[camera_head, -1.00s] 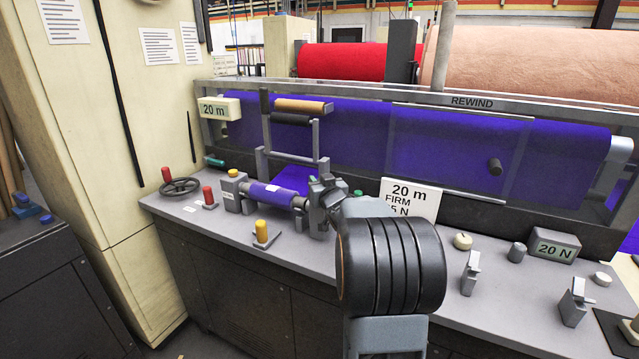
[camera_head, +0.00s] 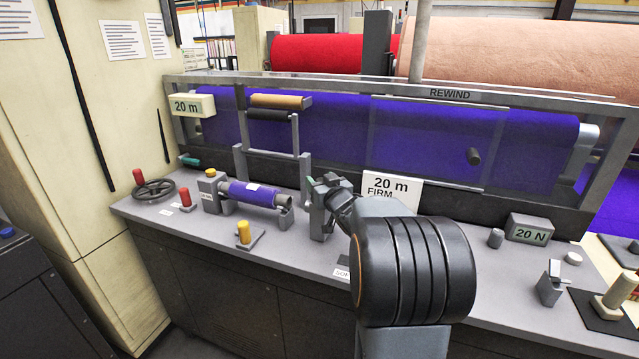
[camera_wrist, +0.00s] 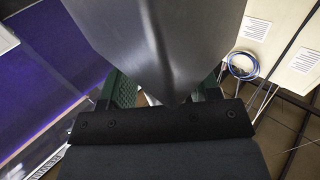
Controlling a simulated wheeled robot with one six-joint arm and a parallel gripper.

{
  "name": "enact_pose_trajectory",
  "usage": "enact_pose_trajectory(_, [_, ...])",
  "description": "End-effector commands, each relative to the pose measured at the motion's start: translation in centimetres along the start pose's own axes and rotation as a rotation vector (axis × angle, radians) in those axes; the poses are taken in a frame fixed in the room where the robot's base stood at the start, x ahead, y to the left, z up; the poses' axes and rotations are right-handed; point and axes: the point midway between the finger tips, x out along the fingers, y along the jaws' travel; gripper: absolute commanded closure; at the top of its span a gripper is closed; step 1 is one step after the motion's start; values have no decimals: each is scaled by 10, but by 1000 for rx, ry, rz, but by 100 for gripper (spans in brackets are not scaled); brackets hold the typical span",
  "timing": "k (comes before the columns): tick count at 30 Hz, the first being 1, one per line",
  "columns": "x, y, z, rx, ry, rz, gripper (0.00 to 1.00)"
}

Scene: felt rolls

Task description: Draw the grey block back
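The grey block (camera_head: 319,222) stands on the bench top, right of the small purple roll (camera_head: 252,193). A gap separates it from the roll's bare grey core end (camera_head: 283,203). The roll's left end is at the left holder (camera_head: 210,190). My gripper (camera_head: 322,187) is at the block's upper part, partly hidden by my own wrist. In the wrist view a large grey surface, seemingly the block (camera_wrist: 165,45), fills the space between the green-padded fingers (camera_wrist: 168,98). The gripper appears shut on it; the contact itself is hidden.
A yellow-topped peg (camera_head: 243,233), a red knob (camera_head: 185,198) and a handwheel (camera_head: 154,190) stand on the left of the bench. A 20 m FIRM card (camera_head: 391,188) stands behind my wrist. A 20 N box (camera_head: 529,229) is on the right. A rail frame (camera_head: 330,86) runs behind.

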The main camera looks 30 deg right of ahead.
Motion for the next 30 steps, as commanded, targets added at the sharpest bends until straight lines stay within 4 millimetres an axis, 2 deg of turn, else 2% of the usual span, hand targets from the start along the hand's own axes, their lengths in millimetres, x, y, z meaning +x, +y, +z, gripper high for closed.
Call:
enact_pose_trajectory(7, [0, -2, 0, 0, 1, -3, 42])
enact_pose_trajectory(11, [-8, -1, -1, 0, 1, -2, 42])
enact_pose_trajectory(14, [-23, -1, -1, 0, 3, -1, 42])
enact_pose_trajectory(24, [-92, 0, -2, -1, 2, 1, 42])
enact_pose_trajectory(30, [-122, 0, -1, -1, 1, 1, 42])
